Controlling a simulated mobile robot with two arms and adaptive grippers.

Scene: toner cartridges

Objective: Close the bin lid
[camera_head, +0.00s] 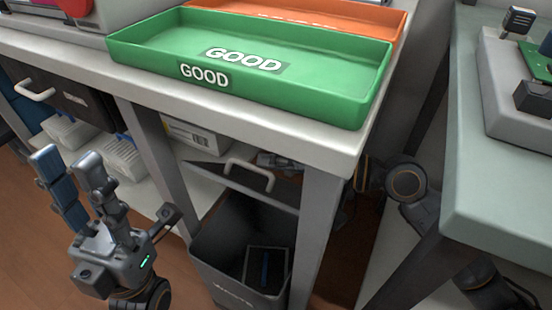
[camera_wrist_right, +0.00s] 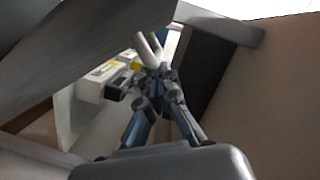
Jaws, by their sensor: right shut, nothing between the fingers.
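The dark grey bin (camera_head: 215,255) stands on the floor under the table. Its mouth is uncovered, and a dark box-like item (camera_head: 265,268) is inside. The lid (camera_head: 225,181) is raised above the mouth, with a light grey handle (camera_head: 252,172). My left gripper (camera_head: 68,156) is open and empty, left of the bin, with its fingers upward. My right gripper is shut and empty in the right wrist view (camera_wrist_right: 156,82). In the head view the right arm passes under the table behind the lid, and its fingers are mostly hidden. Whether they touch the lid is unclear.
A green GOOD tray (camera_head: 330,85) and an orange tray (camera_head: 345,15) rest on the table (camera_head: 300,138) above the bin. A table leg (camera_head: 318,235) stands beside the bin. White boxes (camera_head: 125,155) are on the lower shelf. Another table (camera_head: 500,205) is at right.

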